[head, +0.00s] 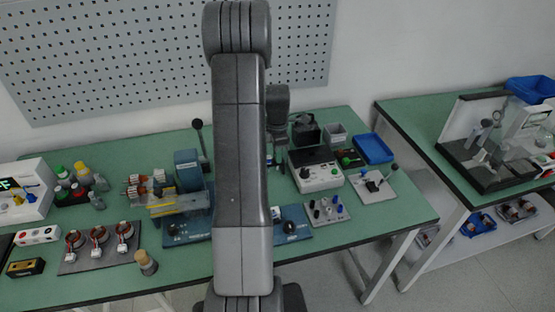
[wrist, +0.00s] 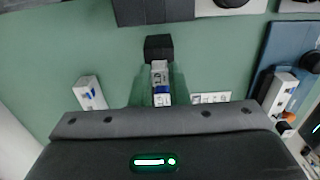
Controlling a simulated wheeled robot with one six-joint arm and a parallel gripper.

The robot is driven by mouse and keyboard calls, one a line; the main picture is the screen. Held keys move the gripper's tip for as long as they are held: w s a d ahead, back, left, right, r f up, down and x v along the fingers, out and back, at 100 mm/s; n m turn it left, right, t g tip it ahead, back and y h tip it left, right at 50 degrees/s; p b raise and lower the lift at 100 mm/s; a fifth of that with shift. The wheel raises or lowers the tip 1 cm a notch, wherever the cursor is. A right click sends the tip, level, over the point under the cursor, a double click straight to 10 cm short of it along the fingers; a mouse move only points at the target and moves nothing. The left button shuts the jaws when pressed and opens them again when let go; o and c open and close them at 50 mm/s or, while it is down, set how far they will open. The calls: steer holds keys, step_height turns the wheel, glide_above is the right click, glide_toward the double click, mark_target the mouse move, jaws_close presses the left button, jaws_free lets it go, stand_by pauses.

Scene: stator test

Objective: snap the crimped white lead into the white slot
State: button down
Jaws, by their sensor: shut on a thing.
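In the wrist view my gripper (wrist: 160,84) is shut on a small white piece (wrist: 160,73) with blue marks. The piece stands between the two fingers, with a black block just beyond it. I cannot tell whether this piece is the crimped white lead, and no loose wire shows. In the head view my arm hides the gripper and the middle of the green bench (head: 180,265). I cannot make out the white slot for certain in either view.
Several stators with white connectors lie on a dark mat (head: 72,267) at the left. A blue machine (head: 188,170), a grey-white tester box (head: 318,178) and a blue tray (head: 373,149) stand on the bench.

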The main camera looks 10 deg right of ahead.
steer(key=shift+r+p, duration=1.7)
steer(key=shift+r, duration=1.2)
